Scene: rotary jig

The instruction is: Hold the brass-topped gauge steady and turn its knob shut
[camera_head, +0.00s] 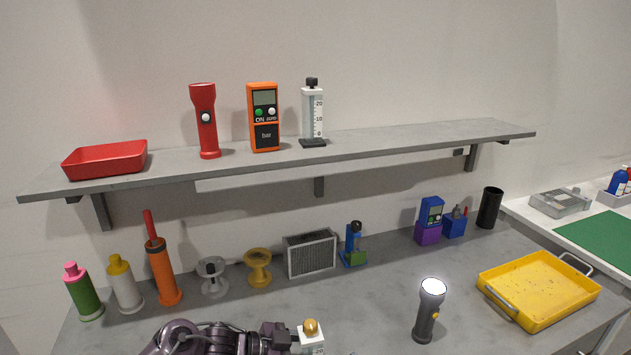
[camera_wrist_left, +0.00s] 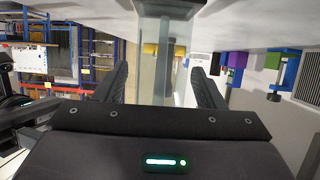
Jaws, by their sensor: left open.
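The brass-topped gauge (camera_head: 310,341) stands at the bottom edge of the head view, with a white block top and a round brass knob (camera_head: 311,327); its lower part is cut off. My left gripper (camera_head: 292,336) comes in from the left, level with the gauge's upper part. In the left wrist view, the gauge's clear body (camera_wrist_left: 165,45) lies between the two open fingers of my left gripper (camera_wrist_left: 162,78). Gaps seem to show beside it; I cannot tell whether a finger touches. My right gripper is not in view.
A lit flashlight (camera_head: 425,318) stands right of the gauge, and a yellow tray (camera_head: 543,316) lies farther right. Bottles, stands, a grey vented box (camera_head: 311,254) and small devices line the back. A shelf (camera_head: 400,139) above holds a red tray, a red flashlight, an orange meter and a white gauge.

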